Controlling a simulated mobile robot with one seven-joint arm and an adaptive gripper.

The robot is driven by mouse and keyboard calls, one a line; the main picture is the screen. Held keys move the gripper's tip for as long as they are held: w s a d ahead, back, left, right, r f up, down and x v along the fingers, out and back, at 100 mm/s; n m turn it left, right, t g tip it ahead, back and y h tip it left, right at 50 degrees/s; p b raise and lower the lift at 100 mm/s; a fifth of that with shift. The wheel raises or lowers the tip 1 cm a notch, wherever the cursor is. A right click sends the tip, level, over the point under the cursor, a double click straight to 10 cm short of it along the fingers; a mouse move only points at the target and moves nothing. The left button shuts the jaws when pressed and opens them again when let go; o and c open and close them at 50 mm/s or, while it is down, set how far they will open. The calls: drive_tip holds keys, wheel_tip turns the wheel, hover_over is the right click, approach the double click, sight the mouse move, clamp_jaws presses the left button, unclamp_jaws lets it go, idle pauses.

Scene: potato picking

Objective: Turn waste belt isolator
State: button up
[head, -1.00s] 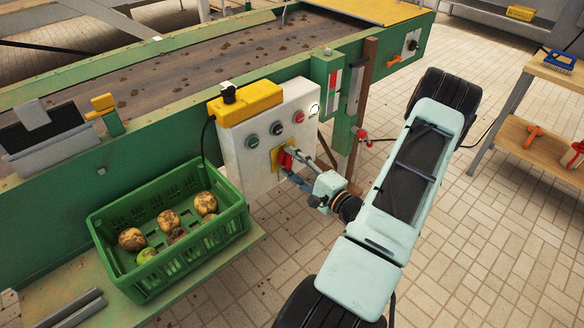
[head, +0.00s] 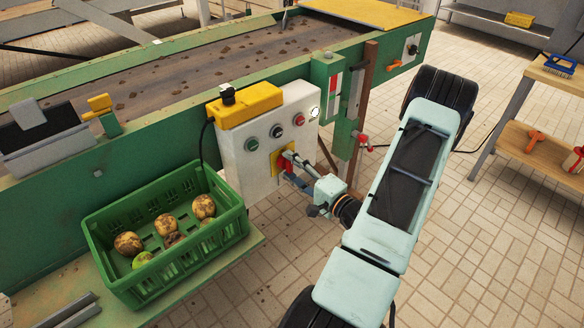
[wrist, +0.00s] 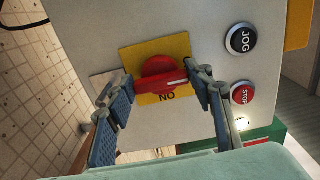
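The isolator is a red rotary knob (wrist: 158,72) on a yellow plate (wrist: 178,48), on the front of a pale control box (head: 245,165). In the wrist view its bar handle lies nearly level across the picture, above letters that look like "NO". My gripper (wrist: 163,98) has its two blue-padded fingers apart, one on each side of the knob. The right fingertip is close to the bar's end; I cannot tell if it touches. In the head view the fingers (head: 287,168) partly hide the knob and plate.
A JOG button (wrist: 240,41) and a red STOP button (wrist: 242,94) sit beside the knob. A green crate (head: 122,285) of potatoes stands left of the box. The conveyor (head: 190,75) runs behind. A wooden bench (head: 555,82) stands right, with open tiled floor between.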

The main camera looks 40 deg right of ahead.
drive_tip(key=o, duration=0.4)
drive_tip(key=shift+c, duration=0.2)
